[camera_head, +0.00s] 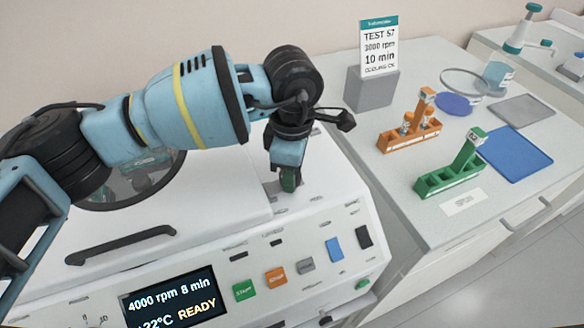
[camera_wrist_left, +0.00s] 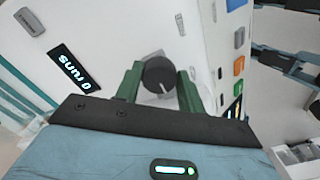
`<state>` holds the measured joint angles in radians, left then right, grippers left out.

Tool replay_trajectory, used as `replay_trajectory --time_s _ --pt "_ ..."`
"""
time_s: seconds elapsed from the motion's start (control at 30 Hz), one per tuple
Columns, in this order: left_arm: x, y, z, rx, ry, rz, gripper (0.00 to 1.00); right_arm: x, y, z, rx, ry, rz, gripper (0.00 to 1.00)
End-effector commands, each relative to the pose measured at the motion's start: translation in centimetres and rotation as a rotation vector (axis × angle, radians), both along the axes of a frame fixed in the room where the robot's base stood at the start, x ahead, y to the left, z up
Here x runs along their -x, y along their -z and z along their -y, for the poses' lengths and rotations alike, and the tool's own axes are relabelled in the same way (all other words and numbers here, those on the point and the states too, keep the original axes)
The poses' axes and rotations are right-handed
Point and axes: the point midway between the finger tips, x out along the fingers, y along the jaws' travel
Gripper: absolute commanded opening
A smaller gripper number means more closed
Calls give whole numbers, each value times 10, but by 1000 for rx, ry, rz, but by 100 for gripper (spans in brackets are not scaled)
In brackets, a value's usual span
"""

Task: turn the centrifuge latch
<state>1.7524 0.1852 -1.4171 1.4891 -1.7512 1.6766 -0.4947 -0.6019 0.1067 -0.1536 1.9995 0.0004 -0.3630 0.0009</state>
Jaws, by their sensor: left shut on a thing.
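The centrifuge (camera_head: 345,262) is a white machine with a grey handle bar (camera_head: 120,246) and a round dark window (camera_head: 135,182) at the left. Its latch is a round dark knob (camera_wrist_left: 158,73) with a white line on it, seen in the left wrist view. My left gripper (camera_head: 288,182) reaches down onto the machine's top, near the front right. In the left wrist view its green fingers stand on both sides of the knob, shut on it. In the head view the gripper hides the knob. My right gripper is not in view.
A display (camera_head: 172,300) reads 4000 rpm, 8 min, READY, beside coloured buttons. On the bench to the right stand an orange rack (camera_head: 408,138) with small tubes, a green rack (camera_head: 450,178), a blue mat (camera_head: 518,153) and a sign (camera_head: 379,48) in a grey block.

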Motion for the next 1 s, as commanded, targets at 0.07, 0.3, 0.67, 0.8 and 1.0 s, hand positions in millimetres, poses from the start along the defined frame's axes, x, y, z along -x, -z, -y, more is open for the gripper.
replay_trajectory --time_s 0.07,0.3,0.67,0.8,1.0 --pt "0 0 0 0 31 1 16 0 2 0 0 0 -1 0" --pt "0 0 0 1 84 1 16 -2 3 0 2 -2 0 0" --pt "0 -1 0 1 93 1 16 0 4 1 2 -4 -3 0" --pt "0 -1 0 1 93 1 45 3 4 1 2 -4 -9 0" --pt "0 0 0 0 92 1 61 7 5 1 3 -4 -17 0"
